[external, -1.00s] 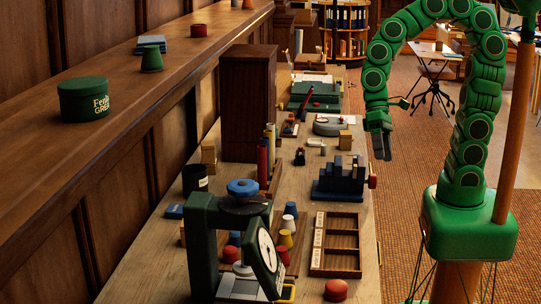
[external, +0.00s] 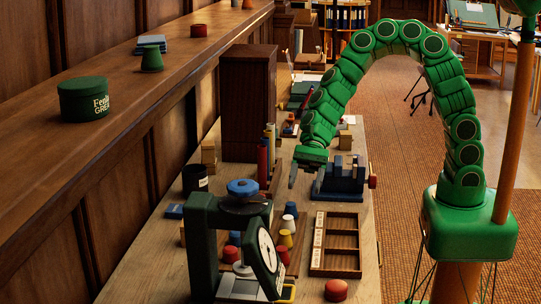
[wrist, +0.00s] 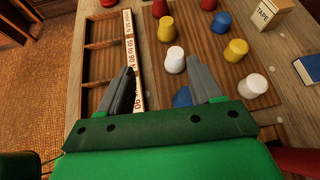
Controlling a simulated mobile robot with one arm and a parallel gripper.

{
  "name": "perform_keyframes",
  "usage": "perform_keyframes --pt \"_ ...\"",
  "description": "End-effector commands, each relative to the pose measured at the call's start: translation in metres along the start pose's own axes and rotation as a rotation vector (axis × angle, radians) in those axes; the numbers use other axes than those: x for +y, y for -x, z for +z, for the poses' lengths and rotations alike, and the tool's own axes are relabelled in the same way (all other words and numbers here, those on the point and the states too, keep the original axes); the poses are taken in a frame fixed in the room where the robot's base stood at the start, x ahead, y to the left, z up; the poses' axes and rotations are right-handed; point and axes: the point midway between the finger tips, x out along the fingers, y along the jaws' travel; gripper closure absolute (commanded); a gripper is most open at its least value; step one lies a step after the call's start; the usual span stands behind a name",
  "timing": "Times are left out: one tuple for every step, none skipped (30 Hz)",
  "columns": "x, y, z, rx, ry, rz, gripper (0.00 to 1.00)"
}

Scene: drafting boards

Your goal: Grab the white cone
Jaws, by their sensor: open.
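Two white cones show in the wrist view. One white cone (wrist: 175,60) stands on a brown wooden board (wrist: 203,42), beyond and between my fingertips. Another white cone (wrist: 253,86) stands to the right, outside my right finger. In the external view a white cone (external: 291,208) stands on the table behind a yellow one. My gripper (external: 305,181) points down above the table, left of the blue stepped block. Its fingers (wrist: 160,66) are spread with nothing between them. A blue cone (wrist: 182,97) is partly hidden by my right finger.
The blue stepped block (external: 343,176) and the dark green dial device (external: 203,245) stand nearby. A tape box (wrist: 265,14) is at upper right.

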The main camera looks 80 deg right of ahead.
Motion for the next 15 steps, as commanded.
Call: perform_keyframes --pt "-0.006 -0.003 -0.007 -0.004 -0.043 -0.014 0.35" --pt "-0.01 -0.004 -0.01 -0.006 -0.064 -0.022 0.35" --pt "-0.013 -0.005 -0.013 -0.008 -0.087 -0.03 0.35" --pt "-0.015 -0.006 -0.015 -0.01 -0.103 -0.035 0.35" --pt "-0.017 -0.007 -0.017 -0.012 -0.115 -0.039 0.35" --pt "-0.018 -0.008 -0.019 -0.013 -0.127 -0.043 0.35" --pt "-0.019 -0.008 -0.019 -0.014 -0.133 -0.045 0.35" --pt "-0.019 -0.009 -0.02 -0.015 -0.137 -0.046 0.35" --pt "-0.02 -0.011 -0.02 -0.015 -0.14 -0.046 0.35" --pt "-0.02 -0.012 -0.02 -0.015 -0.14 -0.046 0.35" --pt "-0.02 -0.014 -0.02 -0.016 -0.14 -0.046 0.35" --pt "-0.02 -0.017 -0.02 -0.016 -0.139 -0.045 0.35" --pt "-0.02 -0.019 -0.019 -0.016 -0.139 -0.045 0.35" --pt "-0.02 -0.021 -0.019 -0.016 -0.138 -0.045 0.35" --pt "-0.02 -0.025 -0.019 -0.015 -0.137 -0.044 0.35"
